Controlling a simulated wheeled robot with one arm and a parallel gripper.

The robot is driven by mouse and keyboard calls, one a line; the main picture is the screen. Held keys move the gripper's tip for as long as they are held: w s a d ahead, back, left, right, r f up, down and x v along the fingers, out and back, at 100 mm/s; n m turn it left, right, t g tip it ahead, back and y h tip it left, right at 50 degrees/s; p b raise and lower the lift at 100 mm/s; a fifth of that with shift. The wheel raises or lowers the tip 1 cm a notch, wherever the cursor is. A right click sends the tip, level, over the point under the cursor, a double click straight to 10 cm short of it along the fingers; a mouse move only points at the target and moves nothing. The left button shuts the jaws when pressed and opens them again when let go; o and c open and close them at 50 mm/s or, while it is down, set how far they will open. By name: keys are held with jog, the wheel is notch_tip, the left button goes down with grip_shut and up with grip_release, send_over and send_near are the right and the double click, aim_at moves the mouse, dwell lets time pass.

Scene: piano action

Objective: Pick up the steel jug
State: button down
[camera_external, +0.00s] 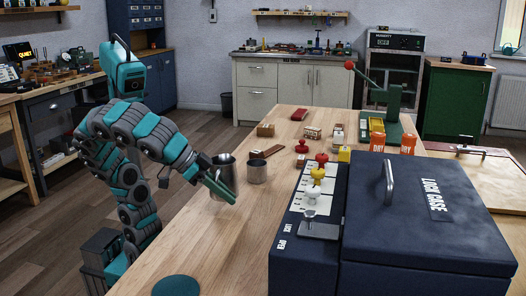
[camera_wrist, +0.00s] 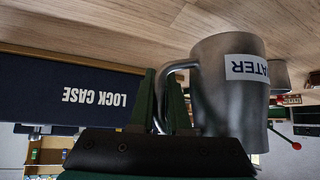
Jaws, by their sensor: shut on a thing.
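The steel jug (camera_external: 222,173) is a grey metal jug near the left edge of the wooden workbench. In the wrist view the jug (camera_wrist: 230,100) appears upside down, with a white label ending in "ATER". My gripper (camera_external: 219,189) reaches it from the left and partly covers it in the external view. In the wrist view my green fingers (camera_wrist: 160,100) are shut on the jug's handle (camera_wrist: 167,72), with the jug's body to the right of them. I cannot tell whether the jug's base touches the bench.
A smaller grey metal cup (camera_external: 257,171) stands just right of the jug. The large blue lock case (camera_external: 425,215) fills the right foreground, with coloured knobs along its panel. Small blocks and a green lever press (camera_external: 391,100) stand farther back. The front left bench is mostly clear.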

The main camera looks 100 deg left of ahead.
jog(key=shift+s+a+r+b, duration=0.2)
jog(key=shift+s+a, duration=0.5)
jog(key=shift+s, duration=1.2)
jog(key=shift+s+a+r+b, duration=0.2)
jog(key=shift+s+a, duration=0.45)
jog(key=shift+s, duration=1.25)
jog(key=shift+s+a+r+b, duration=0.2)
jog(key=shift+s+a, duration=0.5)
jog(key=shift+s, duration=1.2)
